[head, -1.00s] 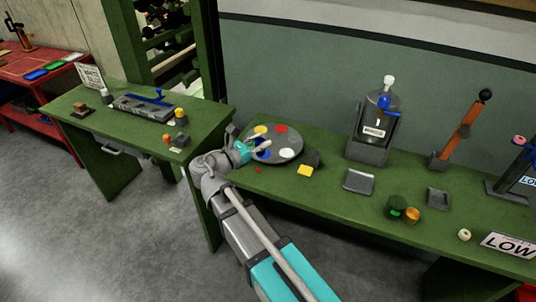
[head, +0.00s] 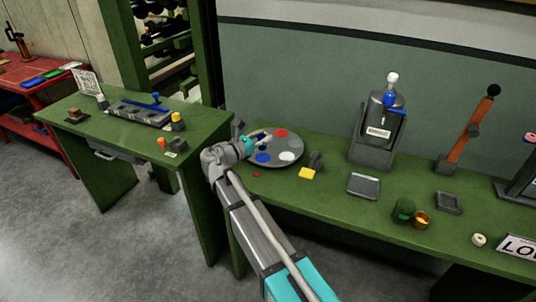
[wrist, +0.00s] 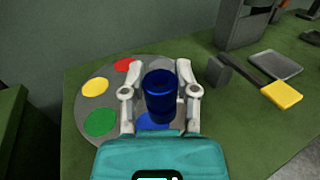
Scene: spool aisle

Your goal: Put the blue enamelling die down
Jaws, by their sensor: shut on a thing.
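My gripper (head: 262,139) is shut on the blue enamelling die (wrist: 160,97), a dark blue cylinder seen between both fingers in the wrist view. It holds the die upright over a round grey disc (head: 299,147) on the green bench. The disc has coloured round spots; in the wrist view a blue spot (wrist: 152,122) shows partly below the die. A green spot (wrist: 100,122), a yellow spot (wrist: 95,87) and a red spot (wrist: 124,64) lie to the left. The head view also shows a white spot (head: 287,156). I cannot tell whether the die touches the disc.
A yellow-ended tool (head: 307,173) lies right of the disc. A grey tray (head: 364,186), a dispenser-like machine (head: 372,140) and green and orange pieces (head: 404,210) stand farther right on the bench. A separate green table (head: 70,128) is at the left.

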